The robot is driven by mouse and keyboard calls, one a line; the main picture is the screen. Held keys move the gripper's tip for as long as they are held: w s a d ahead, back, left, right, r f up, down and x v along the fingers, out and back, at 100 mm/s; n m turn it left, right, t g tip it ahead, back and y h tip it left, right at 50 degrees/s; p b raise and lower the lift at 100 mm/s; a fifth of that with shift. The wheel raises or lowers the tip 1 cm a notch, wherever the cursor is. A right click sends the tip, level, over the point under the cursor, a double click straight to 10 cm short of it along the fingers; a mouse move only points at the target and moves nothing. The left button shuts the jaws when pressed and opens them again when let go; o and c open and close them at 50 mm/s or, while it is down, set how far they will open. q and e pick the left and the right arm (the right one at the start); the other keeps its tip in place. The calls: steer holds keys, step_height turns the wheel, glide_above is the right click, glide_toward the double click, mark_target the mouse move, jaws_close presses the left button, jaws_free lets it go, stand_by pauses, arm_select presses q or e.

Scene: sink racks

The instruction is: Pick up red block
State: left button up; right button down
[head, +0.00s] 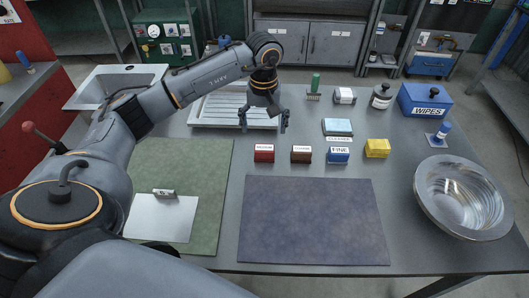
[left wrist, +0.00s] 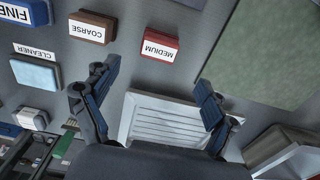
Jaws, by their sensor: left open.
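The red block (head: 264,153) stands on the grey table, just behind the purple mat, at the left end of a row of small blocks. In the left wrist view the red block (left wrist: 158,45) has a white label reading MEDIUM. My left gripper (head: 264,125) is open and empty above the table, a little behind the red block. In the left wrist view its fingers (left wrist: 158,95) are spread wide, and the red block lies beyond their tips, apart from them. My right gripper is not in view.
Beside the red block stand a brown COARSE block (head: 301,154), a blue FINE block (head: 338,155) and a yellow block (head: 377,148). A ribbed white drainboard (head: 215,112) lies behind. A metal bowl (head: 430,190) stands at right. The purple mat (head: 315,220) is bare.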

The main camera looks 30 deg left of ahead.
mark_target(265, 146)
arm_select(q)
step_height(265, 146, down, 5)
steer(key=shift+r+p, duration=0.2)
steer(key=shift+p, duration=0.1)
steer(key=shift+f, duration=0.2)
steer(key=shift+w+f+p, duration=0.15)
steer(key=shift+f+p, duration=0.8)
steer(key=shift+f, duration=1.45)
steer(key=c, duration=1.3)
